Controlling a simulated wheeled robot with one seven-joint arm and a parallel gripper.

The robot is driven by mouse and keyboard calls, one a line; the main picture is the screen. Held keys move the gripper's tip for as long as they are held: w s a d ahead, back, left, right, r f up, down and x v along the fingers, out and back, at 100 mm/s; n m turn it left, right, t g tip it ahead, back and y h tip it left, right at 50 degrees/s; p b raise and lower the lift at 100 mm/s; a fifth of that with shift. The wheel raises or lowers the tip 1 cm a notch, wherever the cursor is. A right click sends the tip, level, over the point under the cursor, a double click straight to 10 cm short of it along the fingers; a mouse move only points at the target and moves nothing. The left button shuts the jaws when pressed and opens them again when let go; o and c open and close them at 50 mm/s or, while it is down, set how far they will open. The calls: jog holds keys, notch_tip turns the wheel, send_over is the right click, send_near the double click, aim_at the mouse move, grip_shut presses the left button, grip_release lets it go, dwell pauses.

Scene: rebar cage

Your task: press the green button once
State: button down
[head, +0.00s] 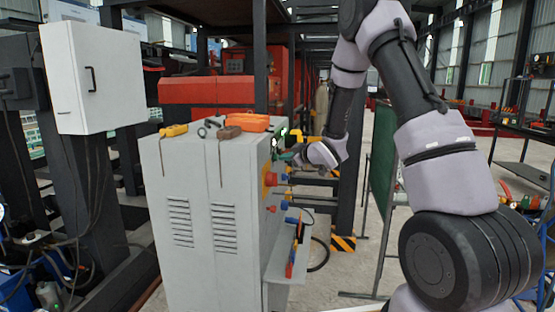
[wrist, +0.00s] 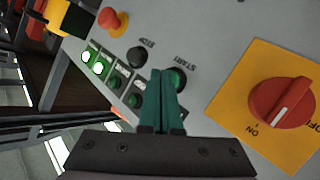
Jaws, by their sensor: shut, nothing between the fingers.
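The green button (wrist: 178,78), marked START, is on the grey control panel in the wrist view. My gripper (wrist: 163,72) is shut, with its teal fingers pressed together and empty. The fingertips overlap the left edge of the button in that view and hide part of it. I cannot tell whether they touch it. In the head view my gripper (head: 284,156) is at the panel side of the grey cabinet (head: 200,185), and the green button cannot be made out there.
A black STOP button (wrist: 137,57) and lit green lamps (wrist: 95,62) lie left of the fingers. A red emergency button (wrist: 110,19) is at the upper left. A red rotary switch (wrist: 283,101) on a yellow plate stands at the right. Tools lie on the cabinet top.

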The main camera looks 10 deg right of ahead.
jog(key=shift+w+a, duration=0.2)
jog(key=shift+a, duration=0.5)
dwell(0.7)
jog(key=shift+d, duration=0.1)
jog(key=shift+s+d, duration=0.2)
jog(key=shift+d, duration=0.35)
jog(key=shift+s+d, duration=0.15)
jog(key=shift+d, duration=0.35)
jog(key=shift+d, duration=0.1)
jog(key=shift+s+d, duration=0.25)
jog(key=shift+d, duration=0.5)
jog(key=shift+s+d, duration=0.3)
jog(key=shift+d, duration=0.5)
jog(key=shift+s+d, duration=0.25)
jog(key=shift+d, duration=0.5)
